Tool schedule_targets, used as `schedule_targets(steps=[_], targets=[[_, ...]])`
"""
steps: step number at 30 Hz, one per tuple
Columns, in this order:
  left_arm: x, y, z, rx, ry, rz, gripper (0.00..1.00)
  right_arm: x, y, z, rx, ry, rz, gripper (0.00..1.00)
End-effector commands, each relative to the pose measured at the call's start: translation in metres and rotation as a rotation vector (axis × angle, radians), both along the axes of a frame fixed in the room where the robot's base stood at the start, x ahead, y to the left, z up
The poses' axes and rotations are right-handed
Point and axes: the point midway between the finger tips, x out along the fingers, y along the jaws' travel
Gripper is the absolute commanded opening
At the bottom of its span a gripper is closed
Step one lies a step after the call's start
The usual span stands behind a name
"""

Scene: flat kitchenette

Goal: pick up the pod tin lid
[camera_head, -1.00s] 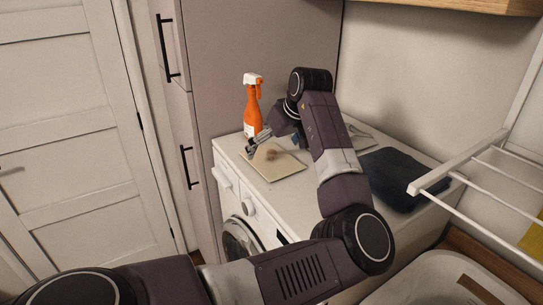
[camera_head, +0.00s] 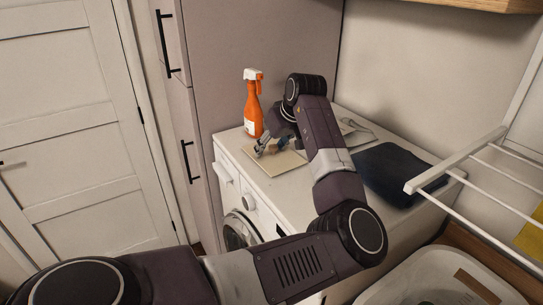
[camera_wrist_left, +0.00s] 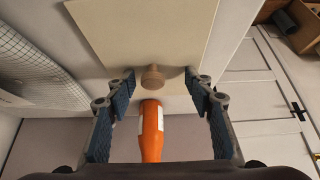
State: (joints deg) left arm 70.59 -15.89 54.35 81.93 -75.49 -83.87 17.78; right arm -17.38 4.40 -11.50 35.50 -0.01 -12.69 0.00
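The pod tin lid appears as a flat cream square (camera_head: 272,168) with a round wooden knob, lying on the white washing-machine top. In the left wrist view the cream square (camera_wrist_left: 135,30) fills the top middle, and its knob (camera_wrist_left: 152,77) shows between the fingertips. My left gripper (camera_head: 266,147) is low over the lid, partly covering it in the head view. In the left wrist view the left gripper (camera_wrist_left: 159,80) is open, with a gap between each finger and the knob. My right gripper is not in view.
An orange spray bottle (camera_head: 253,110) with a white top stands close behind the lid; it also shows in the left wrist view (camera_wrist_left: 151,132). A dark folded cloth (camera_head: 390,172) lies right of my arm. A white drying rack (camera_head: 455,160) juts in at right.

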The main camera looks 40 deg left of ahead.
Motion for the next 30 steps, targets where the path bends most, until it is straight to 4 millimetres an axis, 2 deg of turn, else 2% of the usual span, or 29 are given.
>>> schedule_targets(steps=[2, 11, 23, 26, 30], targets=[[0.000, -0.002, -0.004, -0.007, 0.003, -0.002, 0.34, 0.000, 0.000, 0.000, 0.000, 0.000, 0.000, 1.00], [-0.001, -0.003, -0.007, -0.012, 0.008, -0.001, 0.01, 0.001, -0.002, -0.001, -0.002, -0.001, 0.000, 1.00], [-0.002, -0.002, -0.008, -0.014, 0.013, 0.002, 0.00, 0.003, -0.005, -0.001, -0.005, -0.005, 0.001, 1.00], [-0.002, -0.002, -0.005, -0.014, 0.012, 0.001, 0.00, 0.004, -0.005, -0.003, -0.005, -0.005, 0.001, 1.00], [-0.001, -0.002, 0.011, -0.011, 0.007, 0.000, 0.00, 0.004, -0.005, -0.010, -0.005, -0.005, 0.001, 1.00]])
